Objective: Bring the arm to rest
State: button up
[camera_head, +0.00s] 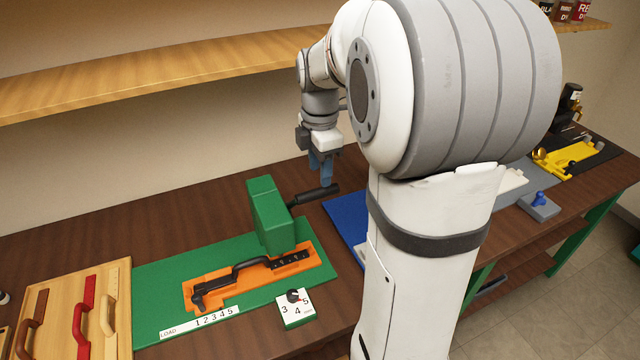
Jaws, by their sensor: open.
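My gripper (321,166) hangs from my raised arm, pointing down, above the bench behind the green fixture. Its blue fingers are small in the view, and nothing shows between them. My arm fills the middle right and hides part of the bench behind it. The green press block (268,215) stands on a green mat (160,280). A black lever handle (316,194) sticks out to the right of it, just below my gripper; I cannot tell whether they touch. An orange fixture (215,291) in front holds a black handled part (240,271).
A white dial block (297,309) sits at the front of the mat. A wooden board (60,335) with several handles lies at left. A blue mat (346,222) is partly behind my arm. A yellow fixture (575,158) is at far right. A wooden shelf (150,75) runs along the wall.

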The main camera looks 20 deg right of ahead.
dwell(0.3)
jog(key=s+a+f+m+t+b, duration=0.1)
jog(key=s+a+m, duration=0.3)
jog(key=s+m, duration=0.4)
jog(key=s+a+f+m+t+b, duration=0.2)
jog(key=s+a+m, duration=0.3)
jog(key=s+m, duration=0.4)
jog(key=shift+m, duration=0.5)
